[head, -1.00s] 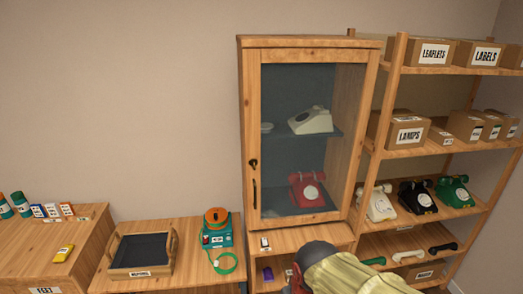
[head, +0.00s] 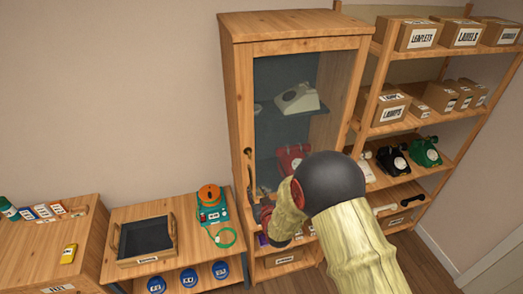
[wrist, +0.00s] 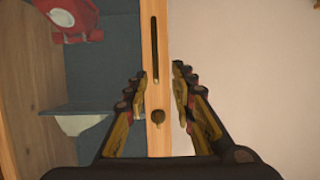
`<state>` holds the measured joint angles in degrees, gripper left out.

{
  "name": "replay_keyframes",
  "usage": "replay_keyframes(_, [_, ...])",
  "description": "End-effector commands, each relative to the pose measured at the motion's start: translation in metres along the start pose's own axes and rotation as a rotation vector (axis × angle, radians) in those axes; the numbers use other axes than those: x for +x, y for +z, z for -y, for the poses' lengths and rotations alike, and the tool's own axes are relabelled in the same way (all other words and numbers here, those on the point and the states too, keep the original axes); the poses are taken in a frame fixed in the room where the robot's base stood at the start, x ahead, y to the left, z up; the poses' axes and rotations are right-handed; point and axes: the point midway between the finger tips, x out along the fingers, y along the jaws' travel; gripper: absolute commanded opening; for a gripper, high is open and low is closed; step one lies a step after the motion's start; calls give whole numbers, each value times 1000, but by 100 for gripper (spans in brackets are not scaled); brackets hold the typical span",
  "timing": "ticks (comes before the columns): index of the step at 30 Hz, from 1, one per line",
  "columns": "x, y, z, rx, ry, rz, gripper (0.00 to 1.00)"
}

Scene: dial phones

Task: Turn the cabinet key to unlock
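The wooden cabinet (head: 300,40) has a glass door with a dark handle (head: 251,182) on its left stile. A small dark key (head: 248,152) sits above the handle. My gripper (head: 258,204) is in front of the door's lower left part, partly hidden by my arm. The wrist view shows the cabinet upside down. There, my gripper (wrist: 158,78) is open and empty, one finger on each side of the stile. I see no contact with the key.
A red phone (head: 292,158) and a white phone (head: 297,98) stand behind the glass. An open shelf (head: 388,62) with boxes and phones stands to the right. A low table (head: 121,213) with a tray and a teal-orange device is to the left. The wall left of the cabinet is bare.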

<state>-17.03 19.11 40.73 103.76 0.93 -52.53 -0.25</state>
Motion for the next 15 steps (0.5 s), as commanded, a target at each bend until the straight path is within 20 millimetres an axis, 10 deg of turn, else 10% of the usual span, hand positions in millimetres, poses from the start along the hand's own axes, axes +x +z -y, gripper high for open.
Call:
replay_keyframes(6, [-5, -87, -1, 0, 3, -302, 25])
replay_keyframes(15, [4, -112, -1, 0, 3, -371, 25])
